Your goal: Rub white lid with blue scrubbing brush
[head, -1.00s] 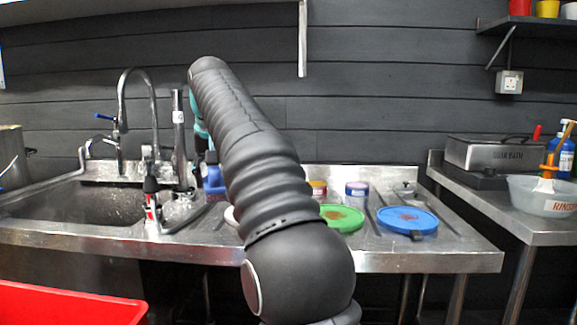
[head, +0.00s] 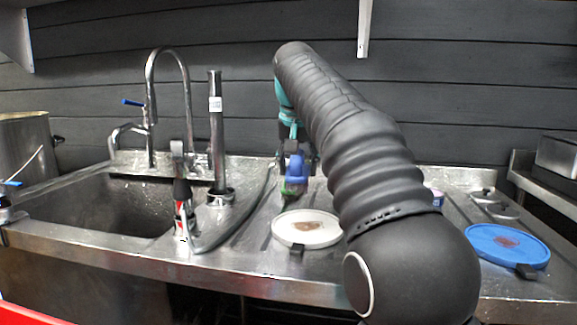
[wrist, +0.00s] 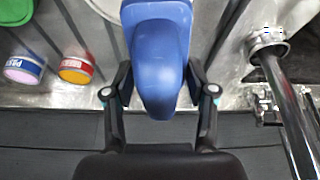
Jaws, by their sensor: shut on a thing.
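The white lid (head: 290,238) lies on the steel drainboard, right of the sink, with a brown stain on its top and a dark tab at its front edge. My gripper (wrist: 160,92) is shut on the blue scrubbing brush (wrist: 158,45); the brush's rounded blue end shows between the fingers in the wrist view. In the head view the blue brush (head: 294,168) hangs behind the white lid, apart from it. My arm hides part of the drainboard. The brush's bristles cannot be made out clearly.
A blue lid (head: 490,252) with a brown stain lies right of my arm. A green lid (wrist: 12,10) and two jars, one purple-labelled (wrist: 25,68) and one red-and-yellow (wrist: 75,70), show in the wrist view. The sink (head: 100,210), faucet (head: 150,100) and steel post (head: 216,135) stand left.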

